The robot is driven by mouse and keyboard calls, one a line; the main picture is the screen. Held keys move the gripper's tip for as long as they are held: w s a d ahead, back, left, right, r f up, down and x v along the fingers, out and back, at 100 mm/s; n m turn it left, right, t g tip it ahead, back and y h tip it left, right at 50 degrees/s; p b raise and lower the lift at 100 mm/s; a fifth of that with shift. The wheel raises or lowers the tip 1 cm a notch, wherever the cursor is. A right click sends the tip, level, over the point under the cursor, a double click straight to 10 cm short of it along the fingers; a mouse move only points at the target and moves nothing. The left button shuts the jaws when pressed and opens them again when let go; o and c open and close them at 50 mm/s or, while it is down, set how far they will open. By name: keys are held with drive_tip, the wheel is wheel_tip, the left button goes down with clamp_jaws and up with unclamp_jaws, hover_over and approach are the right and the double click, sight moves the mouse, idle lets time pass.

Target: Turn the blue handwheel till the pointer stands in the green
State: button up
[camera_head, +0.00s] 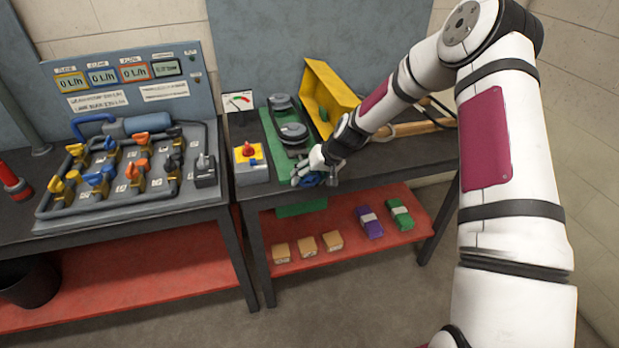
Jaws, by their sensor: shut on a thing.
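The blue handwheel (312,181) is at the front edge of the right bench, mostly hidden by my gripper. My gripper (305,177) reaches down from the right and is shut on the handwheel. A white dial gauge (239,101) stands at the back left of the right bench. It shows a coloured scale with red towards the right. The pointer is too small to place exactly against the green.
A yellow box with a red knob (250,160) stands left of the handwheel. Behind are a green machine base (272,145) and a yellow angled guard (325,95). Left is a panel of pipes and valves (125,165). Small boxes (306,246) lie on the red lower shelf.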

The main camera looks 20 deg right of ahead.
drive_tip(key=o, duration=1.2)
drive_tip(key=shift+c, duration=0.2)
drive_tip(key=v, duration=1.2)
